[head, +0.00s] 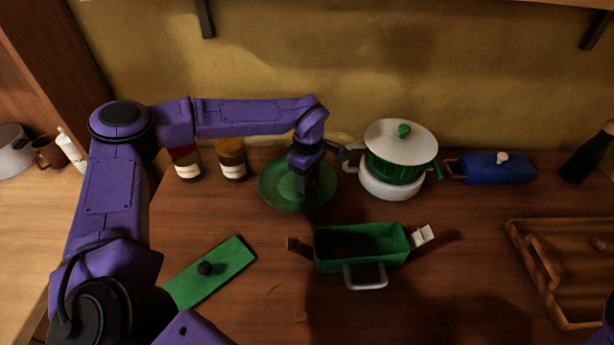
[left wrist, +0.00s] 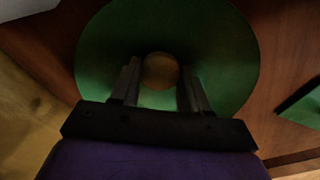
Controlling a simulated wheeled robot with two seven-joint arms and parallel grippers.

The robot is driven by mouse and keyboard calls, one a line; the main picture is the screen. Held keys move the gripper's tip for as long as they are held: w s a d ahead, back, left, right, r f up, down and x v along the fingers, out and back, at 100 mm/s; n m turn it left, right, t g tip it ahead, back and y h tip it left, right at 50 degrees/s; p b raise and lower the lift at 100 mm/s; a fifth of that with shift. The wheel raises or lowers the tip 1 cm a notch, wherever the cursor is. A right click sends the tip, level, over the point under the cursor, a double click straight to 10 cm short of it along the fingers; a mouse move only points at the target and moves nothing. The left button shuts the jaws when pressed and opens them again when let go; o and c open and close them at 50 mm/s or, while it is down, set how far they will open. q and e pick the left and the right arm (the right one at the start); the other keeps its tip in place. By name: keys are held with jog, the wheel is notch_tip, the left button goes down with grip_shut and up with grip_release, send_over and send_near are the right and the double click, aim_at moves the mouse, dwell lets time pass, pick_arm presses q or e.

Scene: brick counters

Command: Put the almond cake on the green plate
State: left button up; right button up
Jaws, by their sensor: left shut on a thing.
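The green plate (head: 272,194) lies on the wooden counter near the wall, and it fills much of the left wrist view (left wrist: 105,60). My left gripper (head: 303,186) points down over the plate. In the left wrist view the gripper's two fingers (left wrist: 160,88) are shut on a small round brown cake (left wrist: 160,70), which I take to be the almond cake. The cake is over the plate's middle; I cannot tell whether it touches the plate. In the head view the gripper hides it. My right gripper is not in view.
A white and green lidded pot (head: 400,150) stands close to the plate's right. Two jars (head: 231,160) stand to its left. A green open dish (head: 360,262) and its green lid (head: 212,274) lie in front. A blue dish (head: 497,168) and wooden tray (head: 535,232) are at right.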

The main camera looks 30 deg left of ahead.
pick_arm(q)
jog(key=o, duration=1)
jog(key=shift+o, duration=0.2)
notch_tip(320, 180, up, 12)
jog(key=shift+r+b, duration=0.15)
jog(key=shift+b, duration=0.2)
